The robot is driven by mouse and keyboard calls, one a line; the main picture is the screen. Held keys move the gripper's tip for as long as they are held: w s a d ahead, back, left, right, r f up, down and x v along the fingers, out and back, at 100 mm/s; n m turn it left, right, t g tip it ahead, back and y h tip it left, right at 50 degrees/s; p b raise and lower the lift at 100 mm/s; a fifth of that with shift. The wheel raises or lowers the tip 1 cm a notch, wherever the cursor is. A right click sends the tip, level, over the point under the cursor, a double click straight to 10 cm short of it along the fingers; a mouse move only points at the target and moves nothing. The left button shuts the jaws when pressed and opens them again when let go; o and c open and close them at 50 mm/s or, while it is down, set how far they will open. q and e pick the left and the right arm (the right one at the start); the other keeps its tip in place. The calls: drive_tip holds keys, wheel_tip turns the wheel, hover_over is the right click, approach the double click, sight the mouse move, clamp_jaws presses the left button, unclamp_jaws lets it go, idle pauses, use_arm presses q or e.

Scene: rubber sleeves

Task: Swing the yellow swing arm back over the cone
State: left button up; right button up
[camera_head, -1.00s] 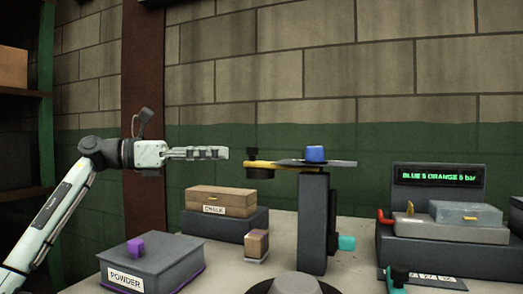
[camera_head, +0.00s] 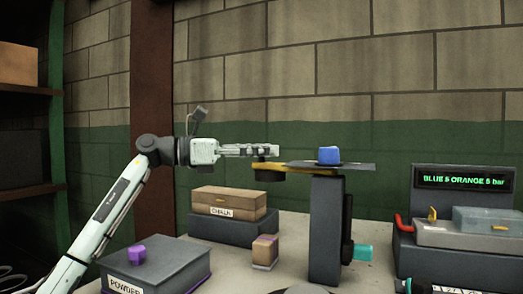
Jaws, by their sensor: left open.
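The yellow swing arm (camera_head: 294,170) lies level at the top of a dark grey post (camera_head: 325,230), pointing left, with a dark round piece (camera_head: 270,176) under its left end. My left gripper (camera_head: 277,150) comes in from the left, level and open. The cone is not clearly visible; only a grey top edge (camera_head: 306,290) shows at the bottom of the picture.
A blue block (camera_head: 329,155) sits on the grey plate above the post. A console with a green display (camera_head: 464,179) is at right.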

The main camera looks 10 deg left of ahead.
use_arm(q)
drive_tip(key=shift+c, duration=0.2)
clamp_jaws()
